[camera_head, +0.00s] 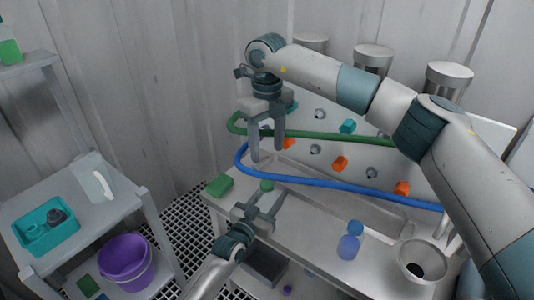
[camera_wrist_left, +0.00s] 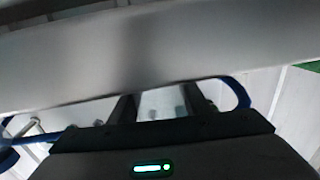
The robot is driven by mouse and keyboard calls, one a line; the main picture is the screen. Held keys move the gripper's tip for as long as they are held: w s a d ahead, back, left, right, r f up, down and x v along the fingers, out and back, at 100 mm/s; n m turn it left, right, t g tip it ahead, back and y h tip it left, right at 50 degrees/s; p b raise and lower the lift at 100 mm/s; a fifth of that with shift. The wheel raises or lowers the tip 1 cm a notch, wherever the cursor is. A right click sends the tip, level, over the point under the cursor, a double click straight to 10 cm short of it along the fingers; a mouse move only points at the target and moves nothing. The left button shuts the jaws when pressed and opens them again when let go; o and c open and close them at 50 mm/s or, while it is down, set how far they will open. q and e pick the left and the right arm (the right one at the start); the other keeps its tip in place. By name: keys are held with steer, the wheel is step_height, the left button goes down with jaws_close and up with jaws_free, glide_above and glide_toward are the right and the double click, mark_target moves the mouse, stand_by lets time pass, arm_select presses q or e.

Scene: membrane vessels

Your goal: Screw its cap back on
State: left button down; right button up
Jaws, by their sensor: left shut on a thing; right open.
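A small green round cap-like top (camera_head: 267,185) shows between the fingertips of my left gripper (camera_head: 265,203), just above the bench. My left gripper is shut on this green-topped thing; its body is mostly hidden by the fingers. The fingers of my left gripper (camera_wrist_left: 160,106) also show in the left wrist view, with a pale shape between them. My right gripper (camera_head: 267,150) is open and empty, pointing down above and slightly behind the green top. I cannot tell whether the green top is a separate cap or sits on a vessel.
A green block (camera_head: 220,186) lies at the bench's left end. A blue bottle (camera_head: 348,246) stands to the right, near a metal vessel (camera_head: 422,262). Blue (camera_head: 330,183) and green (camera_head: 330,135) hoses run behind. A wide grey bar (camera_wrist_left: 150,55) blocks much of the left wrist view.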

arm_select(q)
steer(key=c, duration=0.9)
jaws_free()
steer(key=b+v, duration=0.1)
steer(key=v, duration=1.6)
steer(key=shift+s, duration=0.2)
steer(key=shift+a, duration=0.1)
